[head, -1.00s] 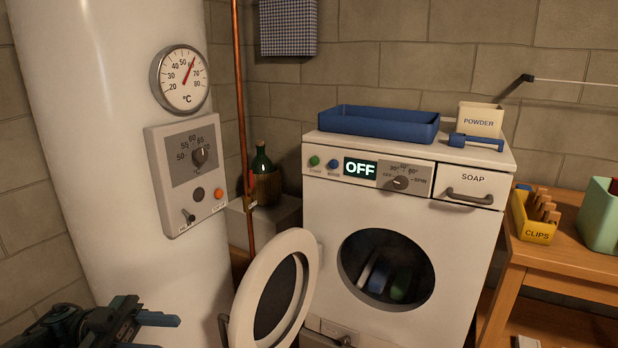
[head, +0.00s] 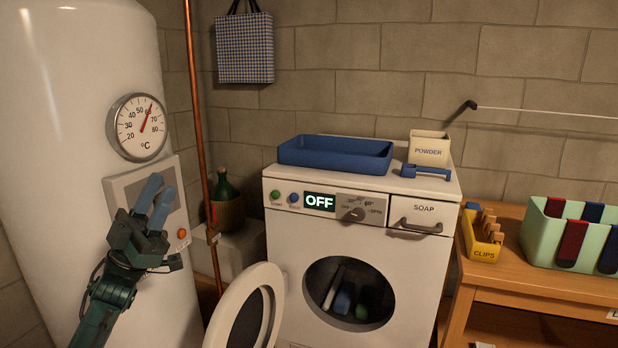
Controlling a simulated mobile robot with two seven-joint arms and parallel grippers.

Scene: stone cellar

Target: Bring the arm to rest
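My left gripper (head: 158,190) is raised at the left, its two blue-grey fingers pointing up. I cannot tell how far the gripper is from the panel. My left arm (head: 105,305) comes in from the lower left. My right gripper is not in view.
The washing machine (head: 405,262) reads OFF. Its round door (head: 268,290) stands open, with items in the drum. On top are a blue tray (head: 335,168), a powder box (head: 428,148) and a blue scoop (head: 408,170). A copper pipe (head: 197,95) stands right of the boiler (head: 65,120). A wooden table (head: 500,262) is at the right.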

